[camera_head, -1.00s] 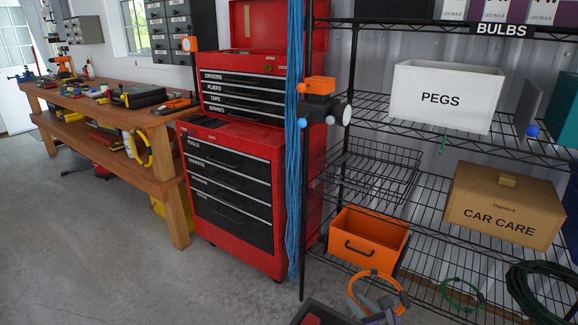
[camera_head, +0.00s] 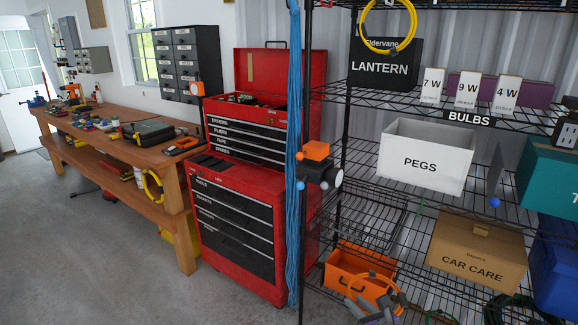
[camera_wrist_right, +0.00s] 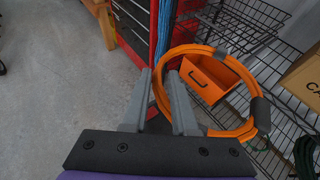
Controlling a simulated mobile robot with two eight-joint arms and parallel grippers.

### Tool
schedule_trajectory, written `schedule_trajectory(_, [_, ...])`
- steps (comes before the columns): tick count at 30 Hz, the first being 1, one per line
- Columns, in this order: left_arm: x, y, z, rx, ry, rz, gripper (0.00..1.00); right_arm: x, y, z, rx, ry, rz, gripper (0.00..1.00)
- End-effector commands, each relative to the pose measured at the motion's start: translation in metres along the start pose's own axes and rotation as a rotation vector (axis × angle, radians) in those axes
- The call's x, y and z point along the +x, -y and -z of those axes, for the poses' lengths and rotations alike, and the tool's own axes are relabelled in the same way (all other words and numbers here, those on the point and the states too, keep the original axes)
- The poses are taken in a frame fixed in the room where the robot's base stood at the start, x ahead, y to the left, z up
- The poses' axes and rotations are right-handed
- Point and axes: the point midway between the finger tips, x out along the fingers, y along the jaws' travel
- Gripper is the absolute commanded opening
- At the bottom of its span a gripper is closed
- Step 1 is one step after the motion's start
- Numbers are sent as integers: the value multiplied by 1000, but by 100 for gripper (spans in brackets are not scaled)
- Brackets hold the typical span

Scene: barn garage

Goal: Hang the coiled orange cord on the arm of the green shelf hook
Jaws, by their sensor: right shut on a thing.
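The coiled orange cord (camera_head: 388,281) is at the bottom of the head view, in front of an orange bin. In the right wrist view the coil (camera_wrist_right: 235,133) is a ring with dark ties. My right gripper (camera_head: 375,311) is shut on the coil's left side, with its grey fingers (camera_wrist_right: 164,95) around the cord. The ring hangs clear to the right of the fingers. A small green piece (camera_head: 420,205), probably the green shelf hook, shows faintly below the shelf with the PEGS box; its arm is too small to make out. My left gripper is not in view.
The black wire shelf holds a white PEGS box (camera_head: 425,158), a CAR CARE box (camera_head: 476,250) and an orange bin (camera_head: 345,262). A yellow coil (camera_head: 392,45) hangs above. Blue strands (camera_head: 293,150) hang by the left post, beside the red tool chest (camera_head: 235,230).

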Motion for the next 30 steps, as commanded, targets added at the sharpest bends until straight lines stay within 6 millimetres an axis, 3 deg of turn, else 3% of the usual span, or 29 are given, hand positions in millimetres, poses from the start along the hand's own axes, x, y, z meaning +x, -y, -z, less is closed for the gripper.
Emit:
schedule_trajectory(1, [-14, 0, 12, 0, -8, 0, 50, -3, 1, -18, -1, 5, 1, 0])
schedule_trajectory(6, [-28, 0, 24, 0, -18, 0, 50, -6, 2, -34, -3, 6, 1, 0])
schedule_trajectory(20, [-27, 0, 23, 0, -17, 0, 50, -4, 3, -31, -1, 4, 2, 0])
schedule_trajectory(23, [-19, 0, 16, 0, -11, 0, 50, 7, 4, -16, 1, 0, 4, 0])
schedule_trajectory(26, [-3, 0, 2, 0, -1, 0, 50, 30, 6, 13, 5, -7, 8, 0])
schedule_trajectory(30, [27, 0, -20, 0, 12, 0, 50, 77, 12, 71, 11, -13, 23, 0])
